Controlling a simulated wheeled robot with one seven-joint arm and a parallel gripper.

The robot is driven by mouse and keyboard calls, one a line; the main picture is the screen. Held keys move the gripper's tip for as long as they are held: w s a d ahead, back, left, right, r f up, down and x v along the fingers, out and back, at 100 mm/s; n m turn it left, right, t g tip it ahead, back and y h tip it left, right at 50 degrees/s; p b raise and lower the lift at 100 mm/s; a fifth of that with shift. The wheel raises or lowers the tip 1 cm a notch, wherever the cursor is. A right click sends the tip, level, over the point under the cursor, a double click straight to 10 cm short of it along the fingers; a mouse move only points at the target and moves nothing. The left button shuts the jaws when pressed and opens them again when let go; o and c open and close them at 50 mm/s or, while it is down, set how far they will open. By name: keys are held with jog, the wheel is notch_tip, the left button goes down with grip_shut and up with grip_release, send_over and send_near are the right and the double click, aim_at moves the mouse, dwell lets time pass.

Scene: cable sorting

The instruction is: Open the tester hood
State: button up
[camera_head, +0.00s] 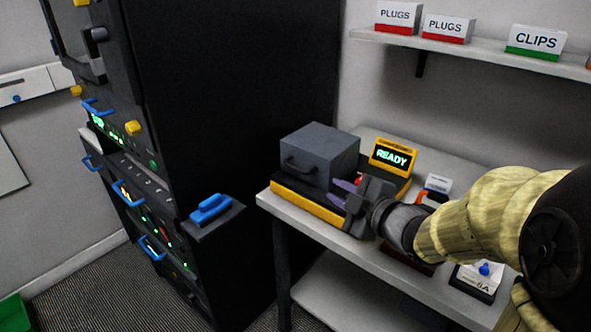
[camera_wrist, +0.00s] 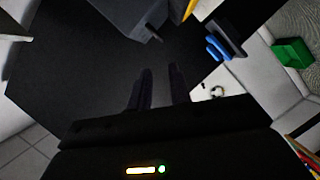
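The tester (camera_head: 325,205) is a black and yellow unit on the bench, with its grey box-shaped hood (camera_head: 328,145) down flat on the base. A dark bar handle (camera_head: 295,166) sits on the hood's front left face. In the wrist view the hood (camera_wrist: 125,15) is at the top, with its handle (camera_wrist: 154,34) sticking out. My gripper (camera_head: 343,191) is near the front right of the tester, below the hood and apart from its handle. In the wrist view my gripper (camera_wrist: 159,72) has its fingers apart with nothing between them.
A yellow-framed READY display (camera_head: 392,156) stands right of the hood. A tall black rack (camera_head: 230,90) is to the left, with a blue-handled piece (camera_head: 210,208) on a ledge. A shelf (camera_head: 480,50) holds labelled boxes above. A green bin (camera_wrist: 293,52) is on the floor.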

aim_at(298, 170)
jog(key=shift+w+r+p, duration=0.1)
jog(key=shift+p, duration=0.2)
jog(key=w+a+p, duration=0.1)
jog(key=p, duration=0.4)
jog(key=shift+w, duration=0.1)
jog(key=shift+w+a+y+p, duration=0.1)
jog(key=shift+y+p, duration=0.2)
jog(key=shift+p, duration=0.15)
jog(key=p, duration=0.5)
jog(key=shift+w+a+f+p, duration=0.2)
jog(key=shift+w+p, duration=0.15)
jog(key=shift+p, duration=0.05)
jog(key=x, duration=0.5)
jog(key=p+x, duration=0.1)
jog(key=x, duration=0.3)
jog(key=p+x, duration=0.1)
jog(key=x, duration=0.4)
jog(key=shift+w+f, duration=0.3)
jog(key=shift+f, duration=0.15)
